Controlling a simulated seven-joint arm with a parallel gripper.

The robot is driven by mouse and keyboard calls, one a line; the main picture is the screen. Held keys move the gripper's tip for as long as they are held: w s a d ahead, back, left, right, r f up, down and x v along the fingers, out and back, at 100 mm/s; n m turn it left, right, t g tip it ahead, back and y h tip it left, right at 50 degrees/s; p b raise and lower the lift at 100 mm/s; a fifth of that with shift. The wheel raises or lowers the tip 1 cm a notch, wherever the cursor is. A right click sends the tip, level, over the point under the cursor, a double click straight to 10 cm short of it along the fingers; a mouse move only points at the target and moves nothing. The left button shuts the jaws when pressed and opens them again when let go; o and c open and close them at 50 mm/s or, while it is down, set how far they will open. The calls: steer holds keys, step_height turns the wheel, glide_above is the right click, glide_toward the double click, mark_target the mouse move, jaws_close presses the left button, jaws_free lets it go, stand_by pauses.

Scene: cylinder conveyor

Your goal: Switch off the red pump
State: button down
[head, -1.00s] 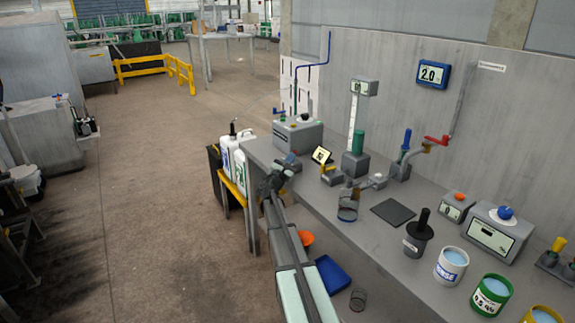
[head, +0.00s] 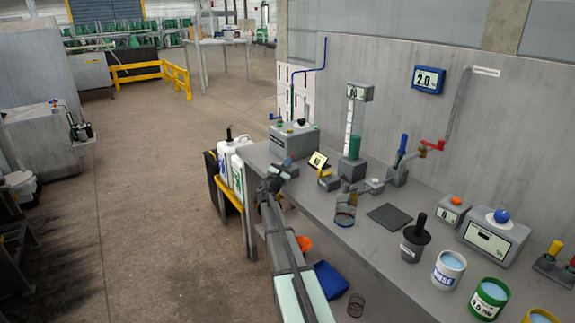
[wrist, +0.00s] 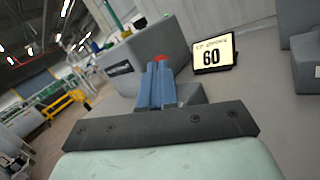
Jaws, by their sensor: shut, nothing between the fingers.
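A small red part (wrist: 161,58) shows just beyond the fingertips, against the same grey box (wrist: 150,52). I cannot tell whether the fingers touch it, and most of it is hidden behind them. No label marks a red pump, so I cannot tell for certain whether this red part belongs to it.
A small display (wrist: 213,52) reading 60 stands right of the fingers. A glass vessel (head: 345,212), a dark pad (head: 389,216) and a red-handled tap (head: 433,145) are further right. White jugs (head: 238,170) stand left of the bench. A blue tray (head: 330,280) lies lower down.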

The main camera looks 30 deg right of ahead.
steer(key=shift+w+r+n, duration=0.1)
steer(key=shift+n, duration=0.2)
steer(key=shift+w+r+n+y, duration=0.3)
steer(key=shift+n+y, duration=0.2)
steer(key=shift+n, duration=0.1)
steer(key=shift+w+r+n+g+y, duration=0.15)
steer(key=shift+w+n+g+y, duration=0.2)
steer(key=shift+n, duration=0.35)
steer(key=shift+w+r+n+g+y, duration=0.15)
steer(key=shift+w+n+y, duration=0.15)
steer(key=shift+n+y, duration=0.35)
steer(key=shift+w, duration=0.3)
steer(key=r+v, duration=0.2)
steer(key=v, duration=1.1)
steer(key=shift+a+r, duration=0.25)
steer(key=shift+a, duration=0.25)
steer(key=shift+w, duration=0.15)
